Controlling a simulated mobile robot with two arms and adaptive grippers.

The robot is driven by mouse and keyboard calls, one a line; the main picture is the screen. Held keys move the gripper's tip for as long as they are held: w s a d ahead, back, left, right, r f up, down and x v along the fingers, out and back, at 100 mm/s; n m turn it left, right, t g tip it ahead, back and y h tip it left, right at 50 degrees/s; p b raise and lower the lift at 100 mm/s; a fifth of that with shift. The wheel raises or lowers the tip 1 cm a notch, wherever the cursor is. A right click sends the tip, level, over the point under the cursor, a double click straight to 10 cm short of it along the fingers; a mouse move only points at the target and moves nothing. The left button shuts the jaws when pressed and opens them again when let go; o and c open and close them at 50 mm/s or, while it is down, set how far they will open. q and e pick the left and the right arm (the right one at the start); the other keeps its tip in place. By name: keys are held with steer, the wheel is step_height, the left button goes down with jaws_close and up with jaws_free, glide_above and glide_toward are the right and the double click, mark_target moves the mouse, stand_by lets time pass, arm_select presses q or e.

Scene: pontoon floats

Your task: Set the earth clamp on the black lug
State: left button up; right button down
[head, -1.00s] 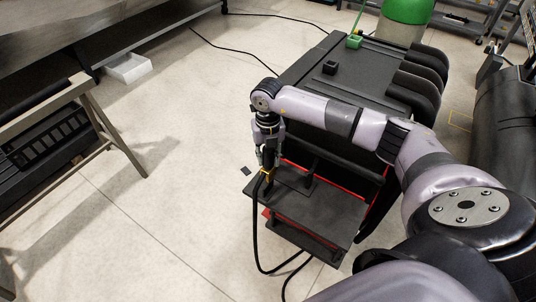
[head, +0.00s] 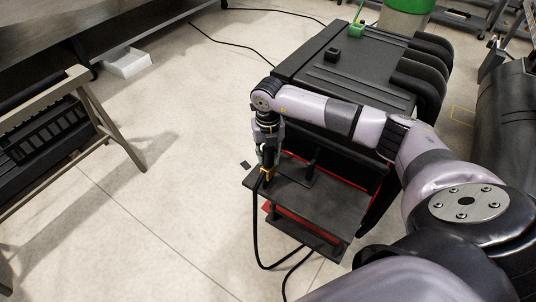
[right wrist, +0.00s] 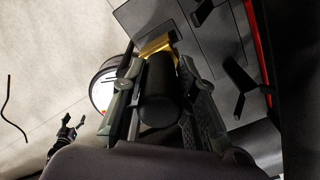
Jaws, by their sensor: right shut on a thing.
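My right gripper (head: 267,150) points down and is shut on the earth clamp (head: 267,174). In the right wrist view the clamp shows a black round handle (right wrist: 160,90) between the fingers and brass jaws (right wrist: 157,46) beyond them. A black cable hangs from the clamp to the floor. The clamp is at the left edge of a dark plate (head: 325,215); whether it touches the plate is unclear. A small black block (head: 331,54), seemingly the black lug, stands on the machine's top, apart from the clamp. What seems my left gripper (right wrist: 62,132) shows small in the right wrist view.
A green block (head: 356,31) with a thin rod stands near the black block. A dark upright bracket (head: 313,165) rises from the plate. Open floor (head: 160,220) lies to the left, with a trestle (head: 105,115).

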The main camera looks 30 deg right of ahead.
steer(key=shift+f, duration=0.2)
steer(key=shift+f+b, duration=0.35)
steer(key=shift+b, duration=0.15)
steer(key=shift+f+b, duration=0.9)
steer(key=shift+f, duration=0.2)
steer(key=c, duration=1.3)
jaws_free()
steer(key=shift+o, duration=0.5)
steer(key=shift+f, duration=0.15)
step_height(320, 180, up, 12)
steer(key=shift+r, duration=0.1)
